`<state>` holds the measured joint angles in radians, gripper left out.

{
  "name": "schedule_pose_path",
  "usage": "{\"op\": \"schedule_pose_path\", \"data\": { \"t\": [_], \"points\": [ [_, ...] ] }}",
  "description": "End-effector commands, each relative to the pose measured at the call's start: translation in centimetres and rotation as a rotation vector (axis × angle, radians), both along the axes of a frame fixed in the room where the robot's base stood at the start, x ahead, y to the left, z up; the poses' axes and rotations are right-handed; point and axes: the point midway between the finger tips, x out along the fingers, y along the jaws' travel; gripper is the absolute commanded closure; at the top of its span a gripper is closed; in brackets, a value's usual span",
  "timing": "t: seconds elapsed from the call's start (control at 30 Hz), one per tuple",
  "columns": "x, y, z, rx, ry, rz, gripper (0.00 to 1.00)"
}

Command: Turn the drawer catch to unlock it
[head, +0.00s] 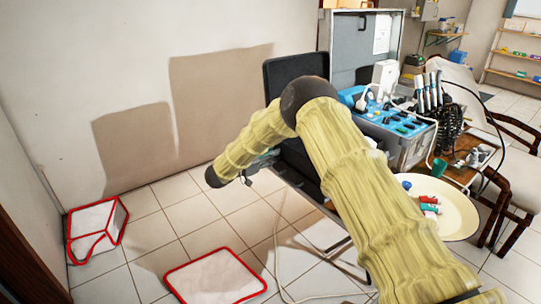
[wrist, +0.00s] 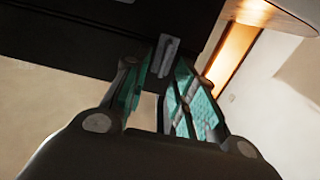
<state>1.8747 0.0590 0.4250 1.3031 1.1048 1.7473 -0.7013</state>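A small grey upright piece (wrist: 167,52), which looks like the drawer catch, shows in the wrist view on the edge of a dark panel (wrist: 80,25). My gripper (wrist: 170,72) has its teal-padded fingers apart, one to each side of this piece in the picture. I cannot tell whether either pad touches it. Nothing else shows between the fingers. The catch cannot be made out in the head view.
An open grey dental unit (head: 408,150) with blue panel and handpieces stands right of my arm. A round cream tray (head: 455,212) holds small items beside it. Red-edged white pieces (head: 215,277) lie on the tiled floor. A cable (head: 278,250) hangs below.

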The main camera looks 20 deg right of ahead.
Motion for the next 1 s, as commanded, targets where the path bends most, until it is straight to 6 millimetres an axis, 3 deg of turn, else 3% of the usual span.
{"op": "schedule_pose_path", "data": {
  "t": [0.17,0.33,0.77,1.0],
  "points": [
    [0.01,0.01,-0.01,0.000,0.000,0.000,0.73],
    [0.00,0.03,0.00,0.000,0.000,0.000,1.00],
    [-0.06,0.03,-0.05,0.011,-0.030,0.001,1.00],
    [-0.25,-0.03,-0.12,0.056,-0.152,0.001,1.00]
  ]
}}
